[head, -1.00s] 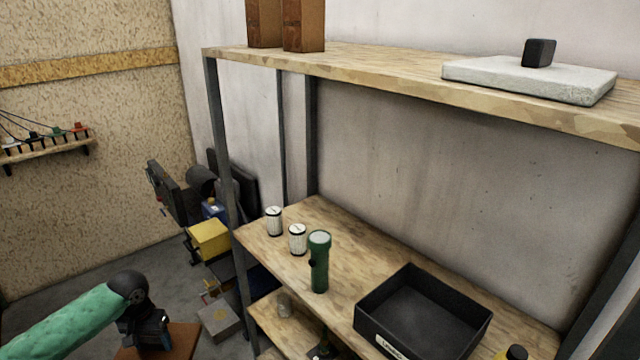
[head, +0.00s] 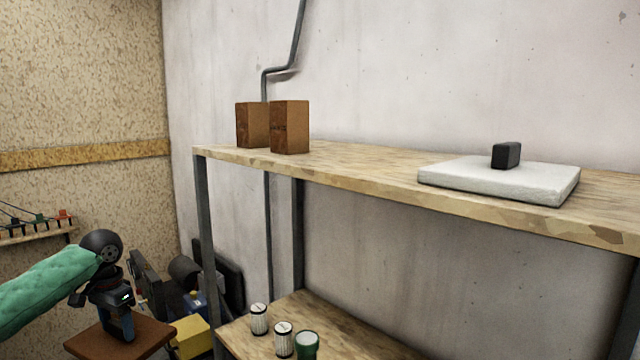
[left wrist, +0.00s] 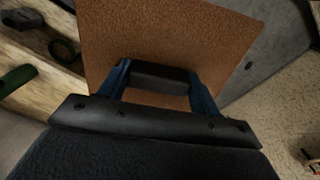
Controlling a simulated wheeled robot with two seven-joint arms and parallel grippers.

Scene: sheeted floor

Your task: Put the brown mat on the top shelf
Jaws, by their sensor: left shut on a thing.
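The brown mat (head: 90,342) is a flat square plate at the lower left of the head view. In the left wrist view the brown mat (left wrist: 170,35) fills the upper middle, with a black block (left wrist: 160,77) on it. My left gripper (head: 122,330) is shut on this block and holds the mat in the air, left of the shelf unit. The top shelf (head: 370,175) is a wooden board higher than the mat in the picture. My right gripper is not in view.
Two brown blocks (head: 289,127) stand at the top shelf's left end. A pale slab (head: 470,178) with a black block (head: 506,155) lies to the right; bare board lies between. Two white cans (head: 259,319) and a green flashlight (head: 307,343) stand on the lower shelf.

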